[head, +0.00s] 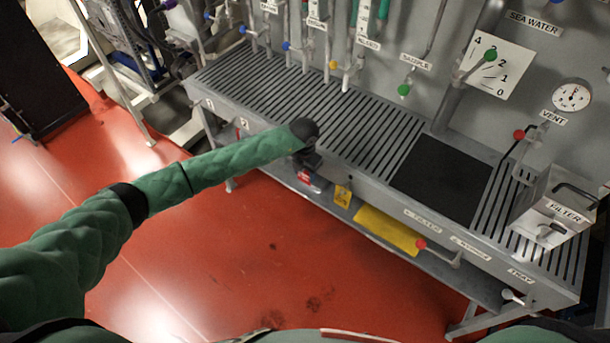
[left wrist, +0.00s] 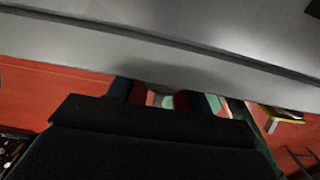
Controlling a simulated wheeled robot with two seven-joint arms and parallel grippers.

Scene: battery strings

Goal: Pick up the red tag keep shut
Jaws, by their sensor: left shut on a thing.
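The red tag (head: 309,181), with a pale patch on it, is at the front face of the long grey bench, just below my left gripper (head: 306,163). My left arm reaches to the bench front from the left, and the dark gripper is shut on the tag. In the left wrist view a dark housing fills the lower middle and hides most of the jaws. Small red, pale and green parts show just past its edge, too little to tell apart. My right gripper is not in view.
The slatted bench (head: 262,85) carries a black mat (head: 440,180) and a filter box (head: 553,208). A yellow tag (head: 343,196) hangs right of the red one. A yellow sheet (head: 388,231) lies on the lower shelf. Red floor (head: 230,260) in front is clear.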

